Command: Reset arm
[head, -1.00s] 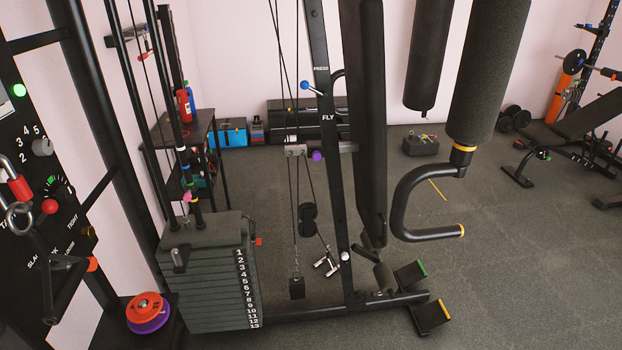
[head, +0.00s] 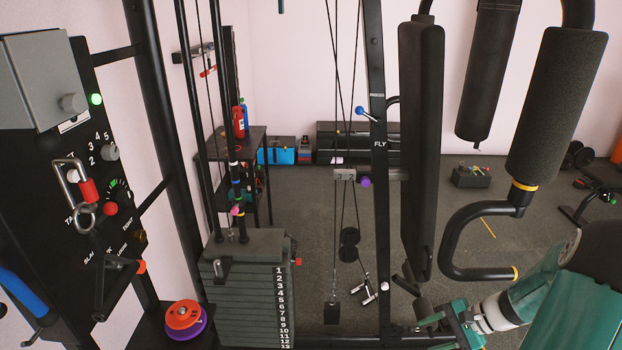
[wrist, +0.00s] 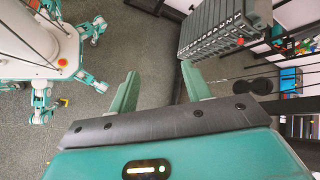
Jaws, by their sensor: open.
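My gripper (head: 428,333) is at the bottom right of the head view, at the end of my green and white arm. It is low over the floor near the foot of the fly machine's post (head: 378,180).
An orange and a purple plate (head: 184,316) lie piled on a dark stand at lower left. A black control panel (head: 60,180) is at far left. A padded arm with a curved handle (head: 460,240) hangs near my arm. Open floor (head: 300,225) lies behind the stack.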

